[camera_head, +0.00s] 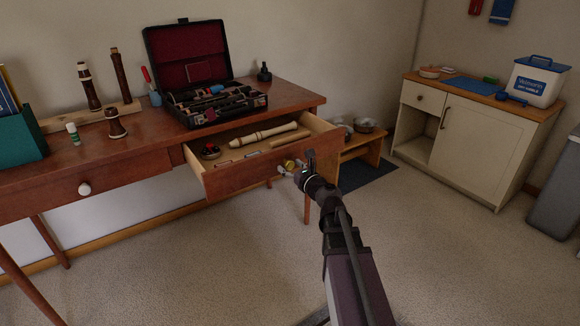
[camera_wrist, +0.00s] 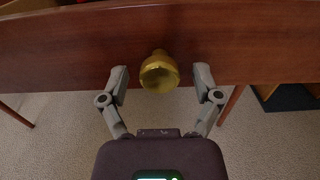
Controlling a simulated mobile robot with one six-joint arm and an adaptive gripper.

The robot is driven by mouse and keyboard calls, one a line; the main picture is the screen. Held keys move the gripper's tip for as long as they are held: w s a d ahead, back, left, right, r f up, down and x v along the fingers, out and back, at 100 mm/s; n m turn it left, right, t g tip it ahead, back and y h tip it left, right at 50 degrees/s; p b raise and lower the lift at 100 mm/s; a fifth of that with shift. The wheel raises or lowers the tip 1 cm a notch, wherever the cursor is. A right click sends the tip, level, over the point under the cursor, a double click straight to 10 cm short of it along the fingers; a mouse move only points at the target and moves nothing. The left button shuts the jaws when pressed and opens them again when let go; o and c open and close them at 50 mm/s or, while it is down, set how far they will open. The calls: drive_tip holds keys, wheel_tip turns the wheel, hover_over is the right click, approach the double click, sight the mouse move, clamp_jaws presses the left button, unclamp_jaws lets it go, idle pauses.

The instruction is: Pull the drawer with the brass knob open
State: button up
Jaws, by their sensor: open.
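The drawer with the brass knob stands pulled out of the wooden desk; its reddish-brown front (camera_head: 235,181) faces me in the head view. The brass knob (camera_head: 289,164) is near the right part of that front, partly hidden by my gripper (camera_head: 297,169). In the wrist view the round brass knob (camera_wrist: 159,72) sticks out from the drawer front (camera_wrist: 60,50). My gripper (camera_wrist: 160,80) is open there, with one finger on each side of the knob and a clear gap to both. The fingertips are close to the drawer front; I cannot tell if they touch it.
The open drawer holds a pale recorder (camera_head: 263,136) and small items. A second drawer with a white knob (camera_head: 84,188) is shut at the left. An open instrument case (camera_head: 205,75) stands on the desk. A low bench (camera_head: 360,150) is behind my gripper. The carpet in front is clear.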

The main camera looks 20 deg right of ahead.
drive_tip(key=v, duration=0.7)
idle(0.6)
drive_tip(key=s+a+f+n+g+y+p, duration=0.1)
drive_tip(key=s+a+f+n+g, duration=0.25)
drive_tip(key=a+n, duration=0.4)
drive_tip(key=s+a+f+n+g+y+p, duration=0.15)
drive_tip(key=a+f+n+g, duration=0.3)
drive_tip(key=n, duration=0.55)
drive_tip(key=s+d+f+n+g+h+p, duration=0.1)
drive_tip(key=s+f+n+g+h+p, duration=0.2)
drive_tip(key=s+n+g, duration=0.4)
drive_tip(key=s+d+f+n+g+h, duration=0.2)
drive_tip(key=s+n+h, duration=0.3)
drive_tip(key=n, duration=0.3)
wheel_tip(320, 180, up, 38)
drive_tip(key=p, duration=3.7)
drive_tip(key=shift+w+p, duration=0.25)
drive_tip(key=shift+p, duration=0.15)
drive_tip(key=shift+a+f, duration=0.15)
